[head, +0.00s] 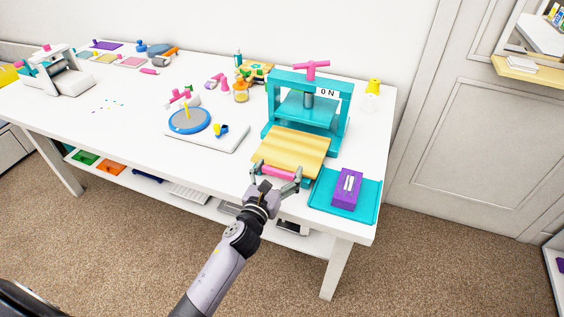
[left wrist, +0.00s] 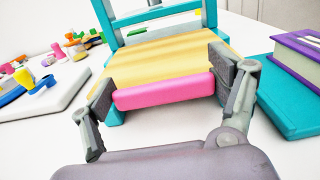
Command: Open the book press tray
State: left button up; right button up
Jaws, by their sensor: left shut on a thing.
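The teal book press (head: 343,118) stands near the right end of the white table, with a pink screw handle (head: 311,69) on top and an "ON" label. Its wooden tray (head: 291,146) sticks out of the front toward me. The tray's pink front handle (head: 280,172) also shows in the left wrist view (left wrist: 163,91). My left gripper (head: 277,172) has its fingers at the two ends of this handle and is shut on it. How far the tray reaches inside the frame is hidden. My right gripper is in neither view.
A teal board (head: 367,203) with a purple book (head: 347,188) lies close right of the tray. Left are a white board (head: 222,138) with a blue disc (head: 189,119) and small craft tools. The table's front edge is just below the handle.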

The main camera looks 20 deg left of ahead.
pick_arm(q)
jog(key=shift+w, duration=0.2)
jog(key=o, duration=1.6)
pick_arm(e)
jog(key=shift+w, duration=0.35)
pick_arm(q)
jog(key=shift+o, duration=0.2)
jog(key=shift+w, duration=0.1)
jog(key=shift+s, duration=0.25)
jog(key=s, duration=1.1)
jog(key=shift+s+a, duration=0.2)
jog(key=shift+s, duration=0.1)
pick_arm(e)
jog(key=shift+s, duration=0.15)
